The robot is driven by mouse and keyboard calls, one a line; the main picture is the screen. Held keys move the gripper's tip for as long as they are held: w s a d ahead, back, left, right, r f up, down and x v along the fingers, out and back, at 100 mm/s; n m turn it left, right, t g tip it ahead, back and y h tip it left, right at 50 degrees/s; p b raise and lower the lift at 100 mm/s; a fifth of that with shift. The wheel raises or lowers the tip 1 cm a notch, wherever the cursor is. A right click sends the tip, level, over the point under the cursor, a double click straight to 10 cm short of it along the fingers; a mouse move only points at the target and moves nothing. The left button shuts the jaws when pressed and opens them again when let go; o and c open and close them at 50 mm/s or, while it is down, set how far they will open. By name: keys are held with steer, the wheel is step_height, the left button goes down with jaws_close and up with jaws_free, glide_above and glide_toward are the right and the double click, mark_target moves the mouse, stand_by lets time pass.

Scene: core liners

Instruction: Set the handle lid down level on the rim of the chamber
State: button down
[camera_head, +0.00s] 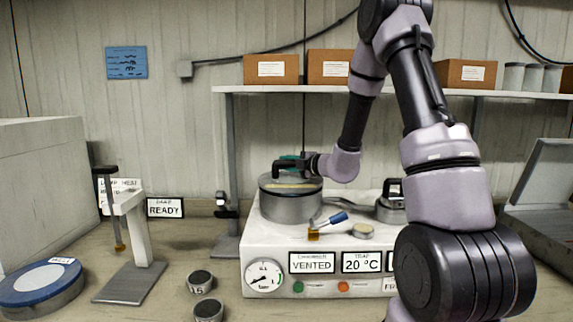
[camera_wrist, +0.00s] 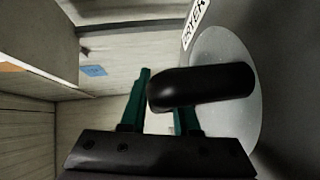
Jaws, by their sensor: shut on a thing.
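The chamber (camera_head: 288,208) is a wide metal cylinder on the left part of the white machine. The handle lid (camera_head: 291,182) is a grey disc at the top of the chamber, with a thin yellowish strip along its front. My gripper (camera_head: 291,161) comes in from the right just above it. In the wrist view the green fingers (camera_wrist: 160,110) are shut on the lid's thick black bar handle (camera_wrist: 205,88), and the pale lid disc (camera_wrist: 232,62) shows behind it. I cannot tell whether the lid touches the rim or is fully level.
A blue-handled tool (camera_head: 330,220) and a small round tin (camera_head: 362,231) lie on the white machine (camera_head: 275,246) near the chamber. A black-handled metal pot (camera_head: 391,213) stands to the right. A shelf (camera_head: 290,90) with boxes is behind. A stand (camera_head: 133,250) is left.

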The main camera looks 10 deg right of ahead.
steer(key=shift+f, duration=0.45)
steer(key=c, duration=0.6)
jaws_free()
steer(key=shift+o, duration=0.2)
steer(key=shift+f, duration=0.1)
